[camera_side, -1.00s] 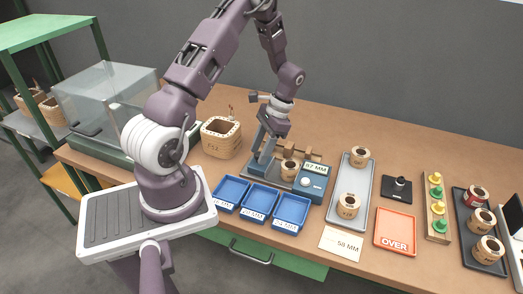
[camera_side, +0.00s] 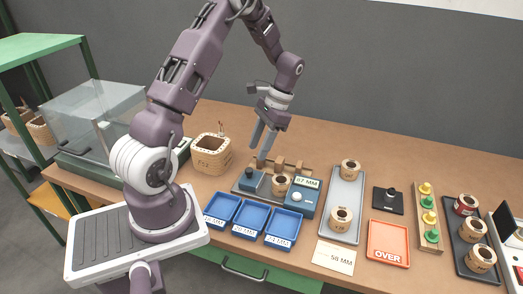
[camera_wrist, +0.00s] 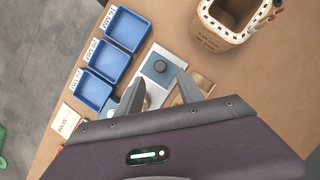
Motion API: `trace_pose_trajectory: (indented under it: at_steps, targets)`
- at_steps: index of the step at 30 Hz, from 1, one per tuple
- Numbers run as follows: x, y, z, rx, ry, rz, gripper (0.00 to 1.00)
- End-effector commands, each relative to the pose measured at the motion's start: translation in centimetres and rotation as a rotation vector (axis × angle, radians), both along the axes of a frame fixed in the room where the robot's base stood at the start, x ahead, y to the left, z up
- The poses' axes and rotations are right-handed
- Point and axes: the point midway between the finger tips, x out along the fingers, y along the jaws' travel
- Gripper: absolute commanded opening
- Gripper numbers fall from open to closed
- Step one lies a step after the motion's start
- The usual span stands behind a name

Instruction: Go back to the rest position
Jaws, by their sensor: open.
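My gripper (camera_side: 260,151) is open and empty, pointing down above the left part of a measuring stand (camera_side: 246,191). The stand also has a blue box (camera_side: 300,199) with a pale dial and a "67 MM" sign (camera_side: 308,182). A wooden coil (camera_side: 279,186) sits in the stand between the blocks. My fingers look clear of the stand.
Three blue trays (camera_side: 262,222) stand in front. A wooden bin (camera_side: 211,157) and a clear-lidded case (camera_side: 95,125) are at the left. A grey tray (camera_side: 345,200) holds two coils. An orange "OVER" tray (camera_side: 389,240) and a dark coil tray (camera_side: 462,240) lie farther right.

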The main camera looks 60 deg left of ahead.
Motion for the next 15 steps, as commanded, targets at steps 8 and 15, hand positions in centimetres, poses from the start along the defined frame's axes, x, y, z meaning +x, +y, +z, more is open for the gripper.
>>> trace_pose_trajectory:
  at_steps: [8, 15]
  targets:
    - [-0.4, -9.0, 13.1, 0.098, -0.304, -0.015, 0.44]
    - [-8.5, -18.8, 20.8, 0.076, -0.678, -0.013, 0.44]
